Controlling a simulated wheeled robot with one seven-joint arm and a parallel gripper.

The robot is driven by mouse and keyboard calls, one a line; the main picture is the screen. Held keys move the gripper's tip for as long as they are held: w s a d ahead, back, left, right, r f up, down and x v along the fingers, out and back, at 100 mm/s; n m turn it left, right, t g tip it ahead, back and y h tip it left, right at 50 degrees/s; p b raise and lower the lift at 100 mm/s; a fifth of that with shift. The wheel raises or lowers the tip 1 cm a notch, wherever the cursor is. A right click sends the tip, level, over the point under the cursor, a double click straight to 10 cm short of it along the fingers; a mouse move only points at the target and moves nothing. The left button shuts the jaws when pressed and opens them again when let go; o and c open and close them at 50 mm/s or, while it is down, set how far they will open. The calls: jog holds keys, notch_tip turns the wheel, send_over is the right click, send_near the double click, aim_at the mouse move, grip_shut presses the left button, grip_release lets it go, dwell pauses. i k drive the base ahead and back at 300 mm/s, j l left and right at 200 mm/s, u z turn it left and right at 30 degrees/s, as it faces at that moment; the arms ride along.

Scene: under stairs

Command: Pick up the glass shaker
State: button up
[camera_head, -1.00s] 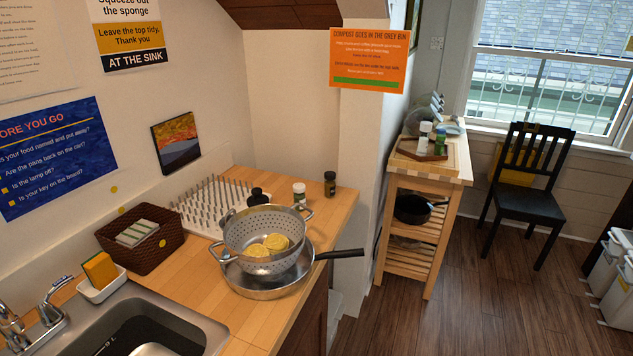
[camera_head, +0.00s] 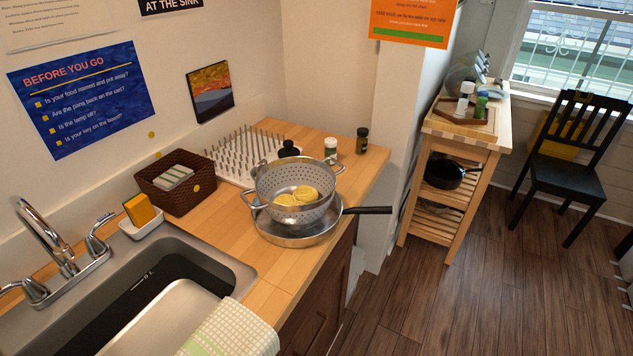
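Several small shaker-like containers are in view, and I cannot tell for sure which is the glass shaker. On the wooden counter, a small container with a white cap and green label (camera_head: 331,151) stands upright behind the colander. A dark jar with an olive label (camera_head: 362,141) stands to its right near the counter's far right edge. On the cart, a white-capped clear or white container (camera_head: 464,98) and a green-labelled one (camera_head: 481,106) stand upright on a wooden tray (camera_head: 449,109). My gripper is not in view.
A steel colander (camera_head: 268,193) with yellow pieces sits in a pan (camera_head: 300,233) whose handle points right over the counter edge. A dark bottle (camera_head: 289,149), dish rack (camera_head: 236,158), basket (camera_head: 155,198) and sink (camera_head: 225,262) are near. Floor (camera_head: 470,300) before the wooden cart (camera_head: 455,149) is clear.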

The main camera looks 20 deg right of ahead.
aim_at(361, 142)
jog(key=i+z, duration=0.1)
jog(key=z, duration=0.3)
jog(key=l+z, duration=0.1)
jog(key=z, duration=0.25)
jog(key=i+z, duration=0.15)
jog(key=z, duration=0.25)
jog(key=i+j, duration=0.1)
jog(key=i, duration=0.45)
jog(key=i+j, duration=0.15)
jog(key=i, duration=0.35)
jog(key=i+j, duration=0.1)
jog(key=i, duration=0.45)
